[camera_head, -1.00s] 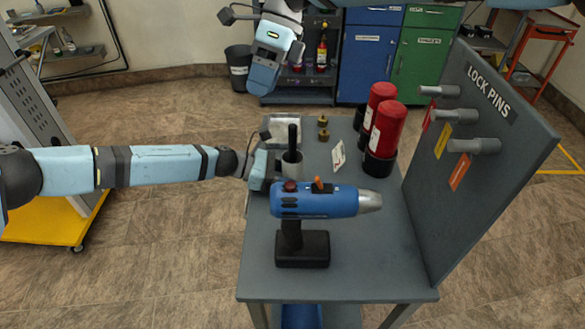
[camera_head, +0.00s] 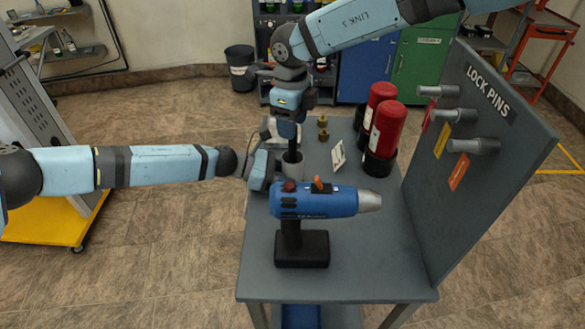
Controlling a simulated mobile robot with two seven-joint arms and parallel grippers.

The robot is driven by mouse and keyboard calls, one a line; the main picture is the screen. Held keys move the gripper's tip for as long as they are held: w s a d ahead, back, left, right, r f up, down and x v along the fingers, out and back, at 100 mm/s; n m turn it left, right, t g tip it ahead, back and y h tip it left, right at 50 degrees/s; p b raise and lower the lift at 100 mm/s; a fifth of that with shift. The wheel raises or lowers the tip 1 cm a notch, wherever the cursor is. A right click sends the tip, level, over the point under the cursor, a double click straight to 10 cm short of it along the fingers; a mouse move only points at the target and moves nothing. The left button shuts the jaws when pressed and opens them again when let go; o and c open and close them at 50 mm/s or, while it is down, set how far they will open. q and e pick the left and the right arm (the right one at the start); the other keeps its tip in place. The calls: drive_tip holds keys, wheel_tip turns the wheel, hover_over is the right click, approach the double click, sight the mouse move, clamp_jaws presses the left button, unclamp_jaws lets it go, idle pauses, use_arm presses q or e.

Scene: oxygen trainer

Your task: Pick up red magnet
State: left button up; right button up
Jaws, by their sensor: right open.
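A small dark red round piece (camera_head: 289,186) shows at the rear top of the blue drill (camera_head: 325,202); I cannot tell whether it is the red magnet or part of the drill. My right gripper (camera_head: 289,136) is open and points down, over the white cup (camera_head: 292,168) with the black upright handle, which it now partly hides. It is behind the drill in the picture. My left gripper (camera_head: 263,171) comes in from the left beside the cup, close to the drill's rear end. Its fingers are mostly hidden.
The drill stands upright on the grey table (camera_head: 375,250). Two red cylinders (camera_head: 384,130) stand in dark holders at right. Small brass pieces (camera_head: 323,128) and a white card (camera_head: 338,156) lie behind. The lock pins board (camera_head: 480,150) walls off the right side.

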hover_over(292, 160)
drive_tip(key=w, duration=0.1)
wheel_tip(292, 160, down, 4)
drive_tip(key=shift+a+f, duration=0.1)
clamp_jaws()
drive_tip(key=shift+w, duration=0.1)
wheel_tip(292, 160, up, 18)
idle(0.5)
use_arm(q)
drive_tip(key=o, duration=0.8)
